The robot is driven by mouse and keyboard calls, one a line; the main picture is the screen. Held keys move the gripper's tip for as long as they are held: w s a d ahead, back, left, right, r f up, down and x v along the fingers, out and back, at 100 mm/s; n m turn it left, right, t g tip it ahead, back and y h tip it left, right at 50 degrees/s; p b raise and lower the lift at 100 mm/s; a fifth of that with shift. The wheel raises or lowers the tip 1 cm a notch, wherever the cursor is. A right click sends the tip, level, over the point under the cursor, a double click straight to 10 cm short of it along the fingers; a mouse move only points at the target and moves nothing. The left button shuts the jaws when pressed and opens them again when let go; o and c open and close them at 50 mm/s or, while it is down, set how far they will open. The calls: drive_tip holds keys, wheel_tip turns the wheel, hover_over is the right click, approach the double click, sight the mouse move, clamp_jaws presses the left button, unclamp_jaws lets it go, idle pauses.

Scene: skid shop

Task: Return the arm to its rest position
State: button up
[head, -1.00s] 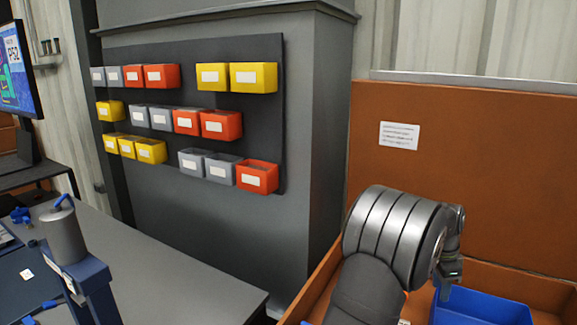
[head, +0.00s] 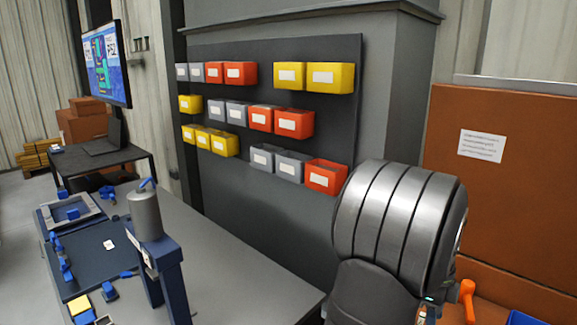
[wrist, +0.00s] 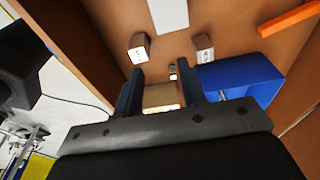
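My gripper (wrist: 158,78) shows in the wrist view with its two dark fingers apart. A tan box (wrist: 160,97) appears between the fingers, with no clear contact on either; its depth is hard to tell. In the head view my silver arm link rises at the lower right and hides part of the orange-brown panel (head: 450,150). My gripper does not show in the head view.
The wrist view shows a blue bin (wrist: 240,80), small boxes (wrist: 138,48) and orange-brown walls. In the head view a grey bench (head: 235,262) holds a blue stand with a grey cylinder (head: 145,213). Coloured bins (head: 330,77) hang on the wall panel.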

drive_tip(key=s+a+f+m, duration=0.1)
drive_tip(key=s+a+m, duration=0.1)
drive_tip(key=a, duration=0.6)
drive_tip(key=shift+a+f, duration=0.3)
drive_tip(key=shift+a, duration=0.05)
drive_tip(key=shift+o, duration=0.5)
drive_tip(key=shift+d, duration=0.1)
drive_tip(key=s+d+r+n+t+y, duration=0.1)
drive_tip(key=s+d+n, duration=0.3)
drive_tip(key=d+n, duration=0.55)
drive_tip(key=s+d+r+n, duration=0.1)
drive_tip(key=s+d+n, duration=0.4)
drive_tip(key=d+n, duration=0.45)
drive_tip(key=shift+m, duration=0.3)
drive_tip(key=f, duration=1.6)
drive_tip(key=shift+w+d+f, duration=0.3)
drive_tip(key=shift+d+f, duration=0.05)
drive_tip(key=shift+f, duration=0.05)
